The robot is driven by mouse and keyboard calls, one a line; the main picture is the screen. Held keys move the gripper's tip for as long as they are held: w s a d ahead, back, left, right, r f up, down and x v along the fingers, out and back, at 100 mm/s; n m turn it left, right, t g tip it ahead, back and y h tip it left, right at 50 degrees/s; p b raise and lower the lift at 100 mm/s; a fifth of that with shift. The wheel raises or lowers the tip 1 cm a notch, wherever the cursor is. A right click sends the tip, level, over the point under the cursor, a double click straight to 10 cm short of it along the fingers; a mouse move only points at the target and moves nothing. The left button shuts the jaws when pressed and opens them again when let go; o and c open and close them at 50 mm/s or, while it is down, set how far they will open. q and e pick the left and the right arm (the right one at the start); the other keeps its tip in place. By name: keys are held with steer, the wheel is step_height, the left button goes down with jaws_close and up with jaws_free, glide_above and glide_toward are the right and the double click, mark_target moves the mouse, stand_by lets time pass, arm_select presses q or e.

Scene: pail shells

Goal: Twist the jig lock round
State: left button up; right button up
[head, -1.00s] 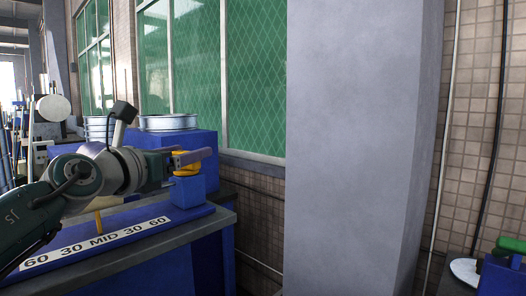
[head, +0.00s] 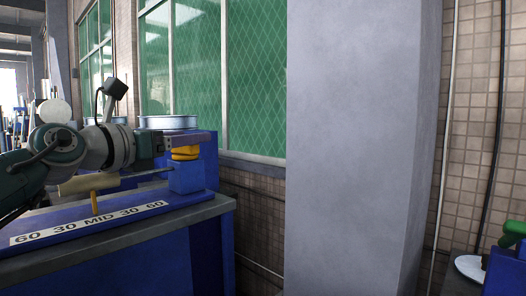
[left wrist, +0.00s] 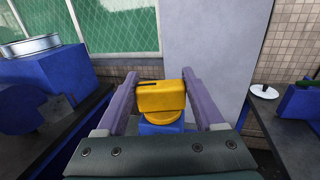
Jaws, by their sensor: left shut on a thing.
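The jig lock is a yellow knob (head: 185,153) on a blue block (head: 187,178) at the right end of a blue base. My left gripper (head: 205,142) reaches in from the left and is shut on the knob. In the left wrist view the yellow knob (left wrist: 161,97) sits between the two purple-grey fingers, one on each side. The blue block's top (left wrist: 161,128) shows just below it. A rod with a tan handle (head: 88,184) runs left from the block. A yellow pointer (head: 95,203) stands behind the scale strip (head: 88,224) marked 60 30 MID 30 60. My right gripper is not seen.
Metal rings (head: 167,122) stand on a blue box (head: 208,160) behind the arm. A grey pillar (head: 350,150) rises right of the bench (head: 120,245). At far right a white disc (head: 470,267) and a green-handled blue thing (head: 508,265) lie on another surface.

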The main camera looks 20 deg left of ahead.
arm_select(q)
steer(key=o, duration=1.4)
steer(key=shift+s, duration=0.15)
steer(key=s, duration=0.2)
steer(key=s+a, duration=0.1)
steer(key=s, duration=0.5)
steer(key=shift+s+a+f+p, duration=0.1)
steer(key=shift+s+a+p, duration=0.1)
steer(key=shift+p, duration=0.1)
steer(key=shift+s, duration=0.6)
